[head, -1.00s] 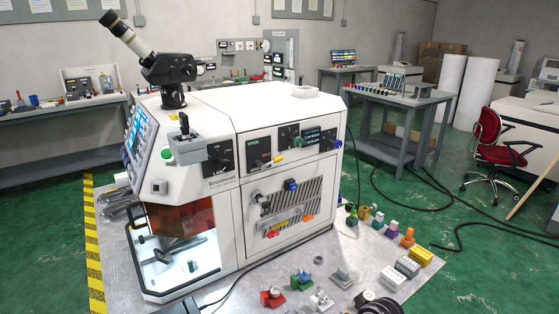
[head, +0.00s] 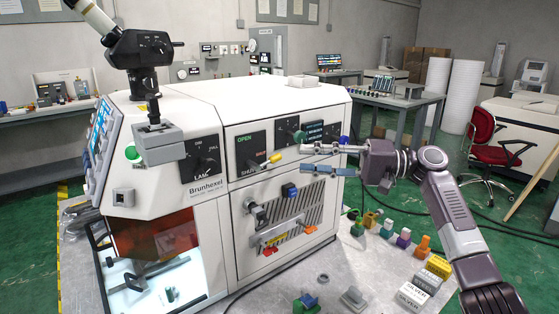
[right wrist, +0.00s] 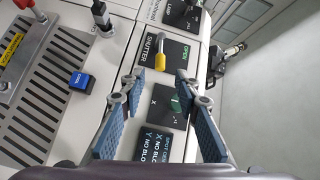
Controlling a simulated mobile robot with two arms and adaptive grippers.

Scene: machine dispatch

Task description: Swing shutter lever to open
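The shutter panel (head: 249,142) is a black plate with OPEN at its top and SHUT at its bottom, on the front of the white machine. Its lever, with a yellow handle (head: 275,158), sticks out from the lower part, near SHUT. My right gripper (head: 303,160) is open and empty, pointing left at the handle from a short gap to its right. In the right wrist view the yellow handle (right wrist: 160,61) lies ahead of the open fingers (right wrist: 167,88), between their lines and not touching them. My left gripper is not in view.
Another black knob panel (head: 289,132) and a small display sit right of the shutter panel, behind my right gripper. A blue knob (head: 289,190) and a vented plate (head: 310,205) lie below. Loose coloured parts and labelled blocks (head: 413,296) stand on the table at lower right.

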